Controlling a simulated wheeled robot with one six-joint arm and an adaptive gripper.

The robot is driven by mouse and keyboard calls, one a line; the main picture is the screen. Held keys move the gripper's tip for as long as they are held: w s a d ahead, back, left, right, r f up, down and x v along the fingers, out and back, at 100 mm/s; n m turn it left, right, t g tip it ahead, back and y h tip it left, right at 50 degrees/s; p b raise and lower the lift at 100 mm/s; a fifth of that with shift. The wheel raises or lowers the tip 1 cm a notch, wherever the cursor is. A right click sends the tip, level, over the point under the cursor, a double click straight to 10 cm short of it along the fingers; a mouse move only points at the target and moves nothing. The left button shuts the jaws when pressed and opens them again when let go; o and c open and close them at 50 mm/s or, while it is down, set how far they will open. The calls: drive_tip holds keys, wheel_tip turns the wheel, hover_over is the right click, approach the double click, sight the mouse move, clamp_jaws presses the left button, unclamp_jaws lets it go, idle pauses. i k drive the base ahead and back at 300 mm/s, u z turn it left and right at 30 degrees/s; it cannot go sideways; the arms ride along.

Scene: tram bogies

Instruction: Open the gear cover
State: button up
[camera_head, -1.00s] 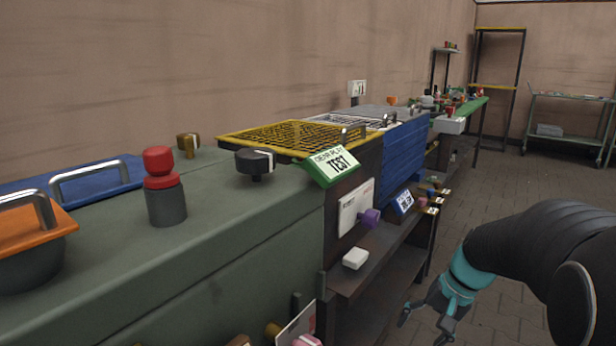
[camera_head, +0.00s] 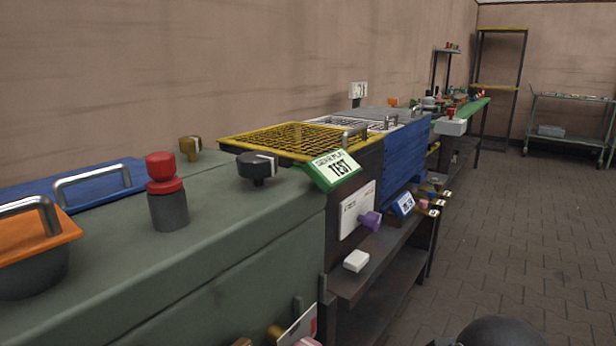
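No cover is labelled as the gear cover, so I cannot tell which it is. Several lids with handles show. An orange lid (camera_head: 30,242) with a metal handle sits on a dark round housing at the left. A flat blue lid (camera_head: 120,190) with a metal handle lies behind it on the green cabinet. A yellow mesh cover (camera_head: 285,141) with a handle lies flat on the dark unit further along. A white mesh cover (camera_head: 350,123) lies beyond it. My gripper is out of view; only a dark rounded part of my arm shows at the bottom edge.
The green cabinet (camera_head: 240,235) carries a red-topped knob (camera_head: 165,190), a black knob (camera_head: 256,167) and a brass knob (camera_head: 189,148). The paved floor (camera_head: 510,225) at the right is clear.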

sight(79, 190)
drive_tip(key=u, duration=1.6)
drive_tip(key=k, duration=1.3)
drive_tip(key=u, duration=0.75)
drive_tip(key=i, duration=1.3)
drive_tip(key=z, duration=0.4)
